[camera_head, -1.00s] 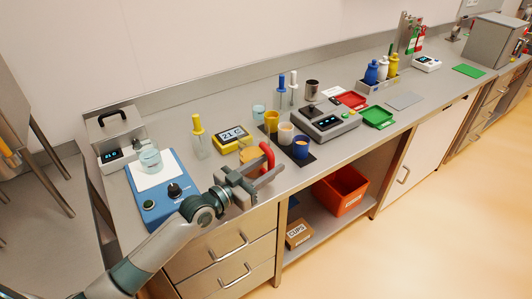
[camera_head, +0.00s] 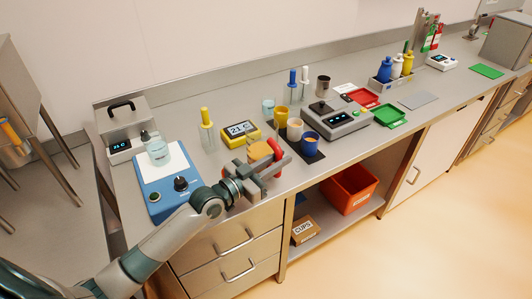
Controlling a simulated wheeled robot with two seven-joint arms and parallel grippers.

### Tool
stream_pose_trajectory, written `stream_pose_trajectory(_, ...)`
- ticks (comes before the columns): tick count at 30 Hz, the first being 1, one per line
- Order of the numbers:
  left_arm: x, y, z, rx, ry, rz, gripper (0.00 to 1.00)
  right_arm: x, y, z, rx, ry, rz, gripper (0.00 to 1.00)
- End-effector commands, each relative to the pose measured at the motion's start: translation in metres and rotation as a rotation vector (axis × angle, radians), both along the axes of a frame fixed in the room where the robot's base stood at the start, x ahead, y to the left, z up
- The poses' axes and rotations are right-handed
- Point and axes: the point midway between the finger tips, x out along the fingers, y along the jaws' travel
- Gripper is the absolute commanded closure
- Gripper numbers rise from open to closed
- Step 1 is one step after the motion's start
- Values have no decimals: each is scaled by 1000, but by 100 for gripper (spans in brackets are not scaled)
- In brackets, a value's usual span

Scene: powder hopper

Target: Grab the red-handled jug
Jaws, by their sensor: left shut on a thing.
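The jug (camera_head: 259,151) stands near the front edge of the bench, with tan contents showing at its top. Its red handle (camera_head: 275,149) is on the right side, facing the gripper. My left gripper (camera_head: 279,166) reaches in from the front left and is shut on the red handle, with its grey fingers on either side of it. The fingers and wrist hide the lower part of the handle and some of the jug. The jug looks upright, and I cannot tell whether it is clear of the bench. My right gripper is out of view.
A yellow timer (camera_head: 240,134) stands just behind the jug. Several cups, among them a blue one (camera_head: 309,146), stand close to the right on a dark mat. A blue stirrer (camera_head: 170,188) is at the left, and a grey scale (camera_head: 336,120) is further right.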

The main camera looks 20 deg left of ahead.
Motion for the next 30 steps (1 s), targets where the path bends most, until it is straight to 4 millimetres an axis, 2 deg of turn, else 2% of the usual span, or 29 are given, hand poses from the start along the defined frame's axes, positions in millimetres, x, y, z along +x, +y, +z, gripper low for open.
stream_pose_trajectory(17, 1, 0, 6, -1, -5, 0, 100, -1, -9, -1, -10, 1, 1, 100)
stream_pose_trajectory(30, 0, 0, 28, -1, -8, -1, 100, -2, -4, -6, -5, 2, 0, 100)
